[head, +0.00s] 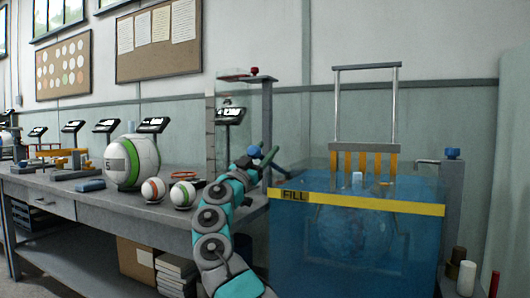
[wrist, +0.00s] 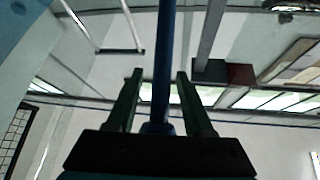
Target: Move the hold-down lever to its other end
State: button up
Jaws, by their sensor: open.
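A slim blue rod (wrist: 166,50), which looks like the hold-down lever, runs between my gripper's two fingers in the wrist view. My gripper (wrist: 158,78) is open, with one dark green finger on each side of the rod and a gap on both sides. In the head view my gripper (head: 268,156) is at the upper left corner of the blue water tank (head: 350,250), near a grey post (head: 267,110). A blue part (head: 253,151) shows beside it; I cannot tell whether it belongs to the lever. The lever's ends are not clear there.
The tank has a yellow FILL band (head: 370,203) and a tall grey handle frame (head: 397,110) above. A blue knob (head: 452,153) tops the right post. Several balls, including a large green-white one (head: 130,162), stand on the bench (head: 110,205) at left.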

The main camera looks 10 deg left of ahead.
jog(key=shift+s+a+f, duration=0.25)
jog(key=shift+s+f, duration=0.1)
jog(key=b+v, duration=0.1)
jog(key=v, duration=0.2)
jog(key=shift+s+f, duration=0.15)
jog(key=shift+s, duration=0.1)
jog(key=s+a, duration=0.6)
jog(key=s, duration=0.4)
jog(key=shift+s+a, duration=0.2)
jog(key=shift+s, duration=0.05)
